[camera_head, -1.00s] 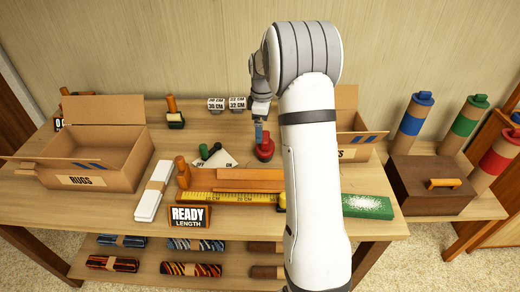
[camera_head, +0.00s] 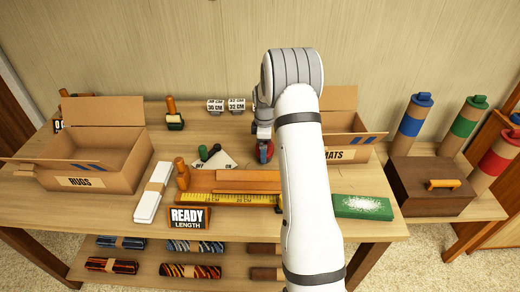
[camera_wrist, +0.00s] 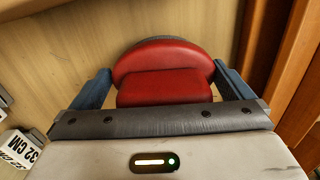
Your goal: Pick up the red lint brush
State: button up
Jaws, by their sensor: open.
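The red lint brush (camera_head: 264,152) lies on the table behind the wooden measuring block, partly hidden by my gripper. In the wrist view the red brush (camera_wrist: 163,74) is close up, with a rounded red top and a red block-like part nearer to me. My gripper (camera_wrist: 163,92) is open, with one blue finger on each side of the brush. The left finger is close to its side; I cannot tell whether either finger touches it. In the head view my gripper (camera_head: 264,150) is down at the brush, from above.
An open RUGS box (camera_head: 80,182) stands at left and a MATS box (camera_head: 350,151) at right, partly behind my arm. White length tags (camera_head: 216,106) stand behind.

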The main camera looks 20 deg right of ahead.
jog(key=c, duration=1.3)
jog(key=shift+o, duration=0.2)
jog(key=shift+r, duration=0.1)
